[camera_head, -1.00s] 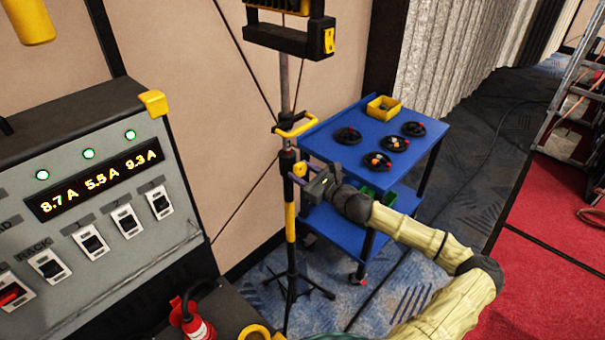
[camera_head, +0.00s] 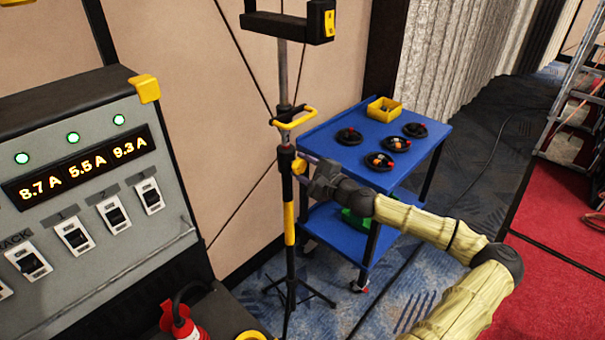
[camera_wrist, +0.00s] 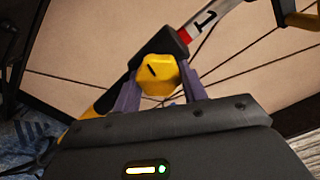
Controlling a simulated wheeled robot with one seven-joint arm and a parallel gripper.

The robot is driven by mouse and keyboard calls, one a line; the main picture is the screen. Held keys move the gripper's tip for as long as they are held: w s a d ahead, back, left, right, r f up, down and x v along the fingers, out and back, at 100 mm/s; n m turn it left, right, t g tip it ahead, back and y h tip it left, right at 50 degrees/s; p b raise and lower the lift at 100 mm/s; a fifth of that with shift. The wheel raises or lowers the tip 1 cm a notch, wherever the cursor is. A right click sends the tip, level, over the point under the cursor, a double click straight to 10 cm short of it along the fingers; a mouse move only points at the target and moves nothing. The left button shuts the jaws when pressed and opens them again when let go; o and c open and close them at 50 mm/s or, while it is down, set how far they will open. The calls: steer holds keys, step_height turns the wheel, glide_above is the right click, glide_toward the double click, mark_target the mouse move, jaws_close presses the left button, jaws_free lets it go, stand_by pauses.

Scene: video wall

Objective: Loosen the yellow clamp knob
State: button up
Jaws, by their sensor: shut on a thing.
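The yellow clamp knob (camera_wrist: 157,75) sits on the black collar of the stand pole in the wrist view, with a dark mark across its face. In the head view the knob (camera_head: 299,166) shows at the pole's right side. My gripper (camera_wrist: 160,92) has its two purple-grey fingers on either side of the knob and is shut on it. In the head view my gripper (camera_head: 312,170) reaches the knob from the right, with the arm stretched out behind it. The stand pole (camera_head: 289,215) is upright, black and yellow, on a tripod base.
A blue cart (camera_head: 340,232) with cable coils and a yellow bin (camera_head: 384,109) stands behind my gripper. A yellow handle (camera_head: 294,119) is on the pole above the knob.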

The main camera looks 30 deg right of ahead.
steer(key=shift+f+n+b, duration=0.1)
steer(key=shift+n+b, duration=0.6)
steer(key=shift+n, duration=0.6)
steer(key=o, duration=1)
steer(key=shift+d, duration=0.1)
